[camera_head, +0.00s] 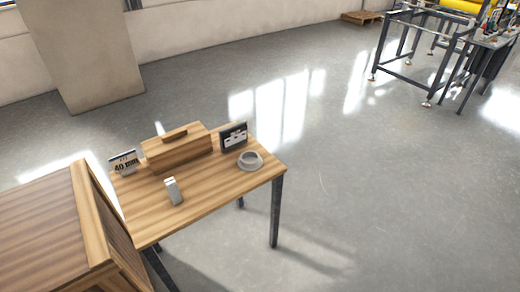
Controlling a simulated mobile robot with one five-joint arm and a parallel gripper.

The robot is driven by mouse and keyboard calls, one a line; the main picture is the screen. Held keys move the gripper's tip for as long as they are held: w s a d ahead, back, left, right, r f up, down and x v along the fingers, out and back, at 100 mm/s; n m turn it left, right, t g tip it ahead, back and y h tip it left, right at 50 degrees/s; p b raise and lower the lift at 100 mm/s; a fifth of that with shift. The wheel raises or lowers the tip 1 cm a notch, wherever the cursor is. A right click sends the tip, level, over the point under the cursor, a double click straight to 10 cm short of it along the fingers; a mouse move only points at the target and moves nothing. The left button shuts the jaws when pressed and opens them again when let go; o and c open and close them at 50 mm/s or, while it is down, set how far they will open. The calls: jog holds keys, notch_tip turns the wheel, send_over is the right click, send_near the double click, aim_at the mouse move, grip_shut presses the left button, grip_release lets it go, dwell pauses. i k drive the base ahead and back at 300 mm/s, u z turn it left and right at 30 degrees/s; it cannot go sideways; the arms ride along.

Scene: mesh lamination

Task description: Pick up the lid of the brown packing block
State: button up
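A brown wooden block (182,158) stands at the back of a small wooden table (225,188). Its flat top, with a raised bar-like handle (174,134), looks like the lid (192,133). The lid appears to be resting on the block; the seam is too small to make out. My gripper is not in view.
On the table are a sign reading "40" (124,162), a dark framed card (233,136), a grey round dish (249,160) and a small pale upright object (173,190). A large wooden piece of furniture (45,225) borders the table at left. Open floor (380,190) lies to the right.

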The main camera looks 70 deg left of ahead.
aim_at(171, 187)
jog(key=u, duration=4.75)
jog(key=i, duration=1.5)
jog(key=z, duration=0.05)
